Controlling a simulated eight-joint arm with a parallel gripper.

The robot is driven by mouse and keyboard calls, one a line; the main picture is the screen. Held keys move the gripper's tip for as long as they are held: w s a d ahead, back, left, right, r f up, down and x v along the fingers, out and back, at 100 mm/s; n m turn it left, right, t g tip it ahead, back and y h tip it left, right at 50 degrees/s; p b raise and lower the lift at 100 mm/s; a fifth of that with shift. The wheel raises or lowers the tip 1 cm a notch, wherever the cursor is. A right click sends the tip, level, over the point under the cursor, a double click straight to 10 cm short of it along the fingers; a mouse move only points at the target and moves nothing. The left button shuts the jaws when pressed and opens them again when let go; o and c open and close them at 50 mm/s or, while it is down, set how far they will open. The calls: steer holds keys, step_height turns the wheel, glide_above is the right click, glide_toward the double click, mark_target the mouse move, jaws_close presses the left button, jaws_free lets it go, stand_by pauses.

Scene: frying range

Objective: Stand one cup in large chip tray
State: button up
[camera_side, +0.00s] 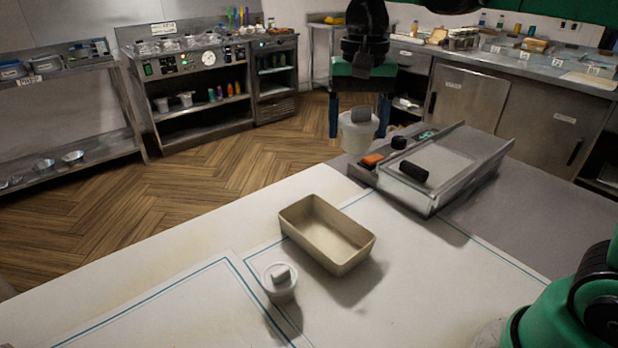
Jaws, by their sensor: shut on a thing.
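My gripper (361,125) points down at the far edge of the table, its two dark blue fingers on either side of a whitish cup (358,138). It is shut on this cup and holds it upright, seemingly above the table's far corner. A grey block shape shows at the cup's top. A beige rectangular tray (357,257) lies on the near table, with its visible inside empty; I take it as the large chip tray. The held cup is beyond this tray, apart from it. Another white cup (281,291), also with a grey piece at its mouth, stands left of the tray's near end.
A metal tray (432,203) with a black cylinder (413,172) stands right of the held cup. An orange piece (372,159) and a black piece (399,142) lie beside it. The table front left (150,318) is clear. Steel counters line the walls.

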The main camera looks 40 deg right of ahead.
steer(key=shift+s+a+f+m, duration=0.15)
steer(key=shift+a+f, duration=0.1)
steer(key=shift+a, duration=0.2)
steer(key=shift+a+f+m, duration=0.15)
steer(key=shift+a+f, duration=0.05)
steer(key=shift+a, duration=0.25)
glide_above(339, 251)
step_height(339, 251, down, 14)
steer(key=shift+f, duration=2.5)
steer(key=shift+f, duration=0.1)
steer(key=o, duration=1)
